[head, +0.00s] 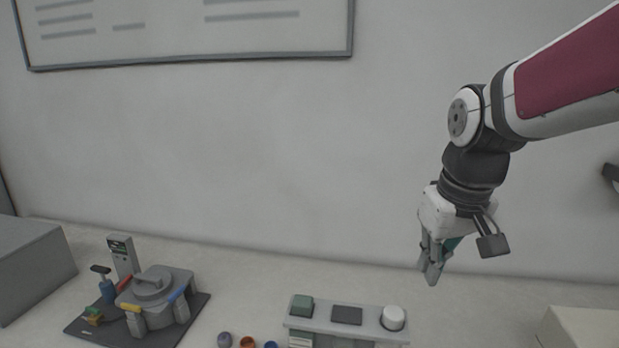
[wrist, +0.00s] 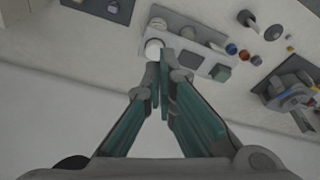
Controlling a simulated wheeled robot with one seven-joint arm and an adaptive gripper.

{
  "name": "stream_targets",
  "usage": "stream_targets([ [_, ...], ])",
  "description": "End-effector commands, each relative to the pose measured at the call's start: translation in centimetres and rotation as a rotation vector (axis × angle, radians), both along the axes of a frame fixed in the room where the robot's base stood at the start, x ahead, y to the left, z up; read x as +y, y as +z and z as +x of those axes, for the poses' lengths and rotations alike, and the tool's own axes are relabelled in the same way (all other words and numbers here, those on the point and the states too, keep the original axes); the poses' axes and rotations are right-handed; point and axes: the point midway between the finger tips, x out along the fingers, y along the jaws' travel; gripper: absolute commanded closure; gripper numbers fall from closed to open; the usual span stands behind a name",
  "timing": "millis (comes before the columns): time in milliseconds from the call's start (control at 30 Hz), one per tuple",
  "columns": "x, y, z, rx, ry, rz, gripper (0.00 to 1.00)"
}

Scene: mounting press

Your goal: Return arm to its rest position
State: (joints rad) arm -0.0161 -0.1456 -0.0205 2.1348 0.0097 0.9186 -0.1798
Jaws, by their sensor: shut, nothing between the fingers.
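My arm reaches in from the upper right of the head view, with my gripper (head: 433,275) pointing down. The gripper is shut and empty, in the air above and to the right of the grey panel with a white knob. In the wrist view the two green-sided fingers (wrist: 161,112) meet at their tips, over part of that panel. No object is between them.
The mounting press (head: 155,295) stands on a dark mat at the left. The grey panel (head: 325,322) is at the front middle, beside small coloured cups (head: 246,342). A grey box (head: 30,265) is far left, a pale box (head: 580,328) at right. The wall is behind.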

Motion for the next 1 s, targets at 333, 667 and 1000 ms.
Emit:
stream_targets([
  [333,0.0,2.8,-9.6,-0.164,-0.099,0.028,1.0],
  [667,0.0,2.4,-14.5,-0.252,-0.158,0.049,1.0],
  [1000,0.0,2.3,-14.8,-0.256,-0.163,0.051,1.0],
])
